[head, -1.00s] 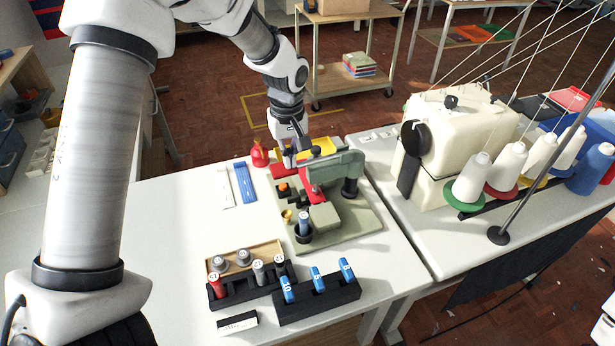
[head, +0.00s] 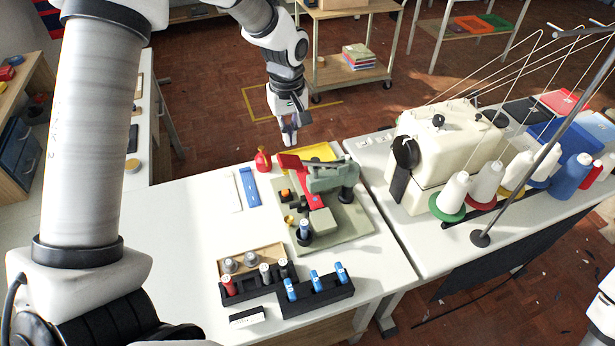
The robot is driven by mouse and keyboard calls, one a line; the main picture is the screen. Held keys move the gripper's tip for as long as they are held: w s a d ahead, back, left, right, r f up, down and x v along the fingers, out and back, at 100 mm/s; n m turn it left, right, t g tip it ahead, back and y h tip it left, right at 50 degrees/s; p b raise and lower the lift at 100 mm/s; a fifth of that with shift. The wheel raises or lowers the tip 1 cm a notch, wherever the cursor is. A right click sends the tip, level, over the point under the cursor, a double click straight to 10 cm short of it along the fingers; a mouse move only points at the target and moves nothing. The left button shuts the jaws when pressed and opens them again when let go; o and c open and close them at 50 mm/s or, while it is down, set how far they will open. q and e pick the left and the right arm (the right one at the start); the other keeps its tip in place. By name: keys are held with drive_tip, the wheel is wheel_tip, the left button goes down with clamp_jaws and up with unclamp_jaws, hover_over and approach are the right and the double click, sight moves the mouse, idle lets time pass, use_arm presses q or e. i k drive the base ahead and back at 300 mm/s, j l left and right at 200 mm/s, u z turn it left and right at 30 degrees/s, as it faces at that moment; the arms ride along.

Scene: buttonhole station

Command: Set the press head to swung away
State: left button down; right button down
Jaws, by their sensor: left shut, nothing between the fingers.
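The press stands on a grey-green base plate (head: 352,232) at the far right of the white table. Its grey-green press head (head: 328,178) reaches left from a dark post (head: 347,193), over a red part (head: 313,196). A red plate (head: 288,161) sticks out at the head's left end. I cannot tell for sure whether the head is over the work spot or swung away. My left gripper (head: 289,142) is shut and empty. It hangs beyond the table's far edge, behind the press and apart from it. My right gripper is not in view.
Black racks (head: 318,297) with several labelled pieces stand in front. A sewing machine (head: 450,150) and thread cones are to the right. The table's left part is clear.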

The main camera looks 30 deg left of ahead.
sight(347, 175)
drive_tip(key=k, duration=1)
